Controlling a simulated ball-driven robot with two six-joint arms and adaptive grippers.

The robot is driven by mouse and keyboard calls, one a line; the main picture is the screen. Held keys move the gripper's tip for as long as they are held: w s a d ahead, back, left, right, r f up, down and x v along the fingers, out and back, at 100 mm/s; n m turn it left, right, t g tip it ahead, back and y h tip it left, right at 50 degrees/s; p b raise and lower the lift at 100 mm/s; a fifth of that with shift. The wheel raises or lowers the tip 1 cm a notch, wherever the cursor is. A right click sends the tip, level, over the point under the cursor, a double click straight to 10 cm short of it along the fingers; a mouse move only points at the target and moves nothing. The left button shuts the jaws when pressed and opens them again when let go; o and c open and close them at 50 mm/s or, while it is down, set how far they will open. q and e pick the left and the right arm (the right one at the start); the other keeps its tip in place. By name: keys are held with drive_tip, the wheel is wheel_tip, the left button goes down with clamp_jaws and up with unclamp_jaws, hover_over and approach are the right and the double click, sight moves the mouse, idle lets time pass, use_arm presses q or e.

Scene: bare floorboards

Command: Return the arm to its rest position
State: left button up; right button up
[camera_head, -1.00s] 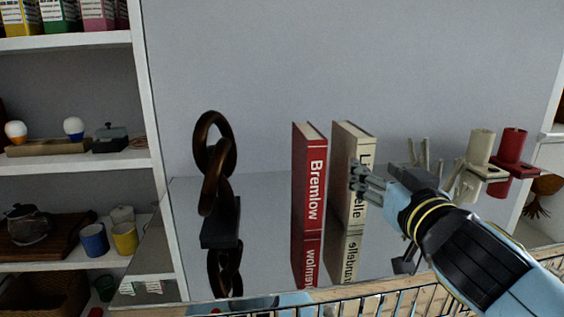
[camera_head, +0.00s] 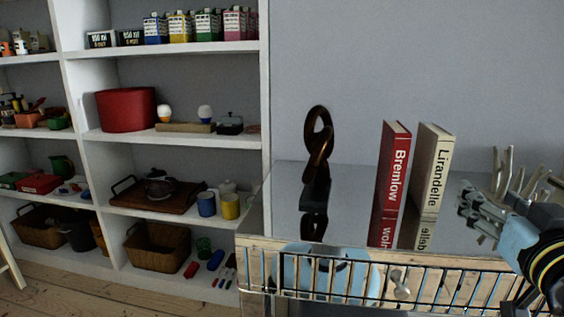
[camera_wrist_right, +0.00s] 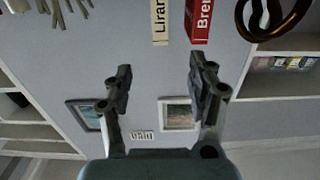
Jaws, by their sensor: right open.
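My right gripper (camera_head: 480,212) is at the right of the head view, in front of and to the right of the cream book. In the right wrist view its two fingers (camera_wrist_right: 160,85) are spread apart with nothing between them. The red book "Bremlow" (camera_head: 393,175) and the cream book "Lirandelle" (camera_head: 433,175) stand upright on the glossy surface (camera_head: 350,205), with a gap between them. Both also show upside down in the wrist view, the cream book (camera_wrist_right: 160,20) and the red book (camera_wrist_right: 200,22). My left gripper is not in view.
A dark chain-link sculpture (camera_head: 318,150) stands left of the books. A wire rack (camera_head: 380,280) runs along the surface's front edge. Metal prongs (camera_head: 510,172) rise behind my right gripper. White shelves (camera_head: 170,140) with boxes, pots and baskets fill the left.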

drive_tip(key=s+f+g, duration=0.3)
drive_tip(key=s+f, duration=0.1)
drive_tip(key=f, duration=0.9)
drive_tip(key=s+d+f+g+y, duration=0.1)
drive_tip(key=s+f+g, duration=0.25)
drive_tip(key=f, duration=0.95)
drive_tip(key=s+f+g, duration=0.3)
drive_tip(key=s+f, duration=0.1)
drive_tip(key=f, duration=0.9)
drive_tip(key=s+a+f+n+g, duration=0.1)
drive_tip(key=s+f+g, duration=0.1)
drive_tip(key=s+f, duration=0.4)
drive_tip(key=s+a+f+n+g+y, duration=0.1)
drive_tip(key=s+f+g, duration=0.2)
drive_tip(key=s, duration=1.4)
drive_tip(key=s+a+f+n+g+y, duration=0.1)
drive_tip(key=s+f+g, duration=0.1)
drive_tip(key=s+f, duration=0.8)
drive_tip(key=shift+s+a+f, duration=0.2)
drive_tip(key=shift+s+f, duration=0.2)
drive_tip(key=shift+s, duration=0.25)
